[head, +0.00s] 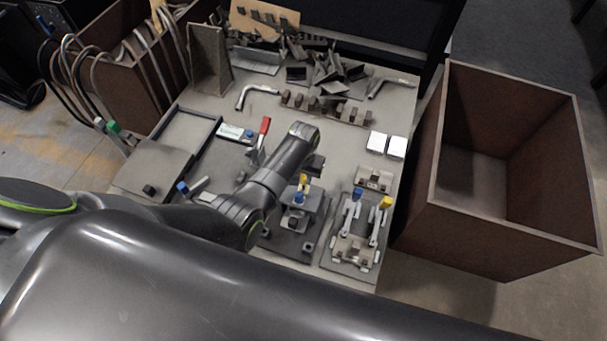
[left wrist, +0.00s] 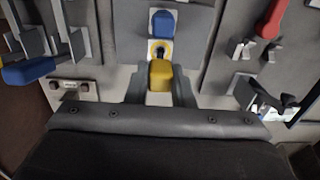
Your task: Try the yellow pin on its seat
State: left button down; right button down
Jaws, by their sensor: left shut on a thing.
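The yellow pin (left wrist: 160,75) shows in the left wrist view between the two dark fingers of my left gripper (left wrist: 160,84), which is shut on it. Just beyond it are a pale piece with a round dark centre (left wrist: 160,51) and a blue block (left wrist: 161,24). In the head view my left gripper (head: 313,165) is above the grey fixture at the table's middle, with the yellow pin (head: 303,179) close to a blue part (head: 299,197). I cannot tell whether the pin touches a seat; its lower end is hidden. My right gripper is not in view.
A clamp fixture (head: 342,263) with blue and yellow handles stands at right. A red-handled clamp (head: 264,126) stands behind my arm. A large brown bin (head: 515,240) stands right of the table.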

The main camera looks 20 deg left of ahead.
aim_at(304, 184)
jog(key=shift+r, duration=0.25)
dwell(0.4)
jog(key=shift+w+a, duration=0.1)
